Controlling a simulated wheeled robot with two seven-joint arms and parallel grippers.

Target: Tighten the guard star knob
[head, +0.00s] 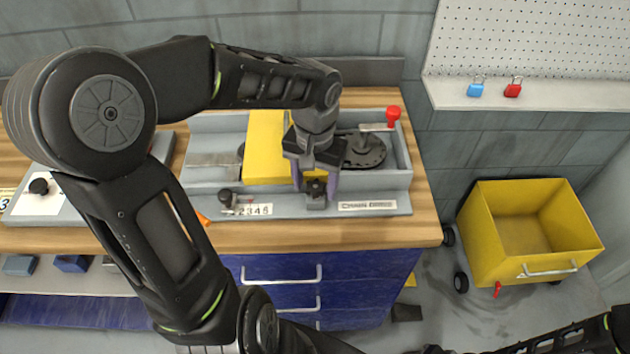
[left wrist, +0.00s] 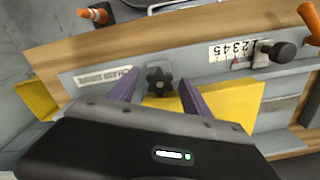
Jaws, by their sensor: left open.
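The black star knob (left wrist: 160,82) sits on the front ledge of the grey chain-drive unit (head: 400,170), at the lower edge of the yellow guard (head: 266,140). It also shows in the head view (head: 316,191), partly behind my gripper. My left gripper (head: 316,188) is open, pointing down at the knob. In the left wrist view its purple fingers (left wrist: 159,80) lie on either side of the knob with gaps showing; I cannot tell whether they reach its height. The guard also shows in the left wrist view (left wrist: 235,103). My right gripper is out of view.
A numbered scale (head: 254,210) with a small black knob (head: 226,197) is left along the ledge. A red-topped lever (head: 393,114) stands at the unit's back right. A yellow cart (head: 480,235) stands on the floor at right. Padlocks (head: 513,88) sit on a shelf.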

